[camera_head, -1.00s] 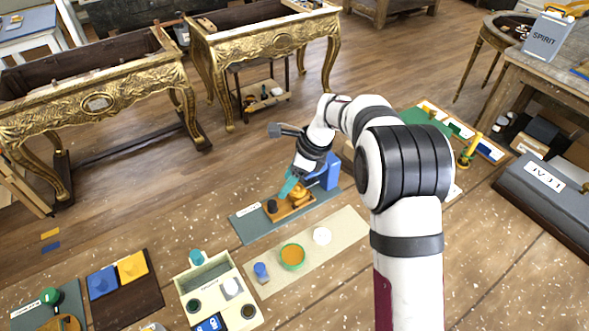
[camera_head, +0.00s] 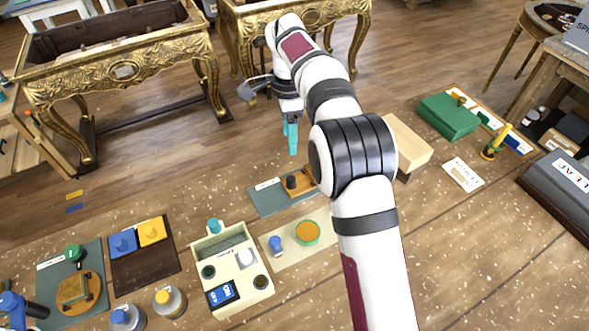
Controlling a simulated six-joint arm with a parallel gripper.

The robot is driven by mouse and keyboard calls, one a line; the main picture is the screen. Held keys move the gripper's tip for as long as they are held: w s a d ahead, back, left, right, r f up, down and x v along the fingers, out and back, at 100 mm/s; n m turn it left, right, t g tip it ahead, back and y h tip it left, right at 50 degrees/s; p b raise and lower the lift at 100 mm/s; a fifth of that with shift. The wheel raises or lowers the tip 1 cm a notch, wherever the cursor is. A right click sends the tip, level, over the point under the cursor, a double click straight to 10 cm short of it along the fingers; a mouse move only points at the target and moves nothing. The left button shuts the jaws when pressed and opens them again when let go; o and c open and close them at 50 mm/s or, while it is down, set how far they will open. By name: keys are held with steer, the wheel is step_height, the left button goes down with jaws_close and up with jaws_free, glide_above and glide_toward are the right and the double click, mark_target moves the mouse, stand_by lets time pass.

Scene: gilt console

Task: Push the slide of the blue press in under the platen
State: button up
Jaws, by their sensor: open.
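The wooden slide (camera_head: 305,190) of the blue press lies on a grey-green mat (camera_head: 264,201) with a white label. A black knob (camera_head: 291,183) stands on the slide's left end. My arm hides the slide's right part, the blue press body and the platen, so I cannot tell how far in the slide is. My gripper (camera_head: 292,138), with teal fingers pointing down, is open and empty. It shows above and behind the slide in the picture, apart from it.
A cream tray (camera_head: 238,300), an orange-filled green dish (camera_head: 307,232) and a small blue-topped item (camera_head: 275,243) stand in front. A pale wooden block (camera_head: 408,150) and a green box (camera_head: 447,116) are at right. Gilt consoles (camera_head: 125,72) stand behind.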

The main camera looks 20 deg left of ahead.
mark_target(291, 179)
step_height(291, 179, down, 15)
steer(key=shift+r, duration=0.1)
steer(key=shift+d, duration=0.1)
jaws_close()
stand_by(1.3)
